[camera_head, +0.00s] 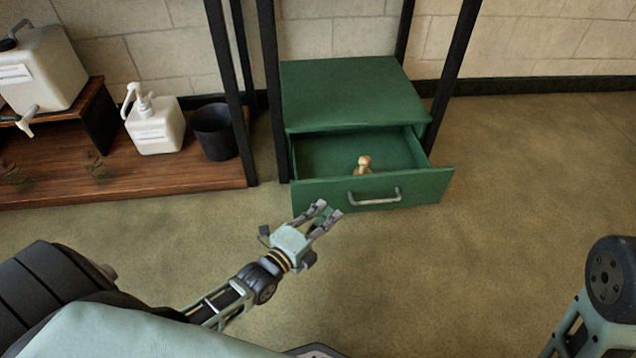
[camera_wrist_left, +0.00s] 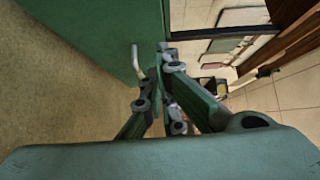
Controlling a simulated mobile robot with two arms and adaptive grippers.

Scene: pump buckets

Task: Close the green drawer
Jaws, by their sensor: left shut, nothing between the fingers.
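The green drawer (camera_head: 420,187) is pulled out from its green cabinet (camera_head: 345,90), with its inside showing. A curved metal handle (camera_head: 374,197) is on its front. My left gripper (camera_head: 329,211) is in front of the drawer, by the left part of its front panel and left of the handle. It is shut and empty. In the left wrist view, the drawer front (camera_wrist_left: 90,35) fills the upper left, and the handle (camera_wrist_left: 137,62) shows just left of the fingertips (camera_wrist_left: 165,48). I cannot tell whether the fingertips touch the panel. My right gripper is out of view.
A small tan object (camera_head: 364,165) sits inside the drawer. Black posts (camera_head: 272,90) stand beside the cabinet. To the left, a wooden shelf (camera_head: 110,193) holds a white pump jug (camera_head: 155,126) and a dark bucket (camera_head: 213,131). The floor (camera_head: 500,230) right of the drawer is clear.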

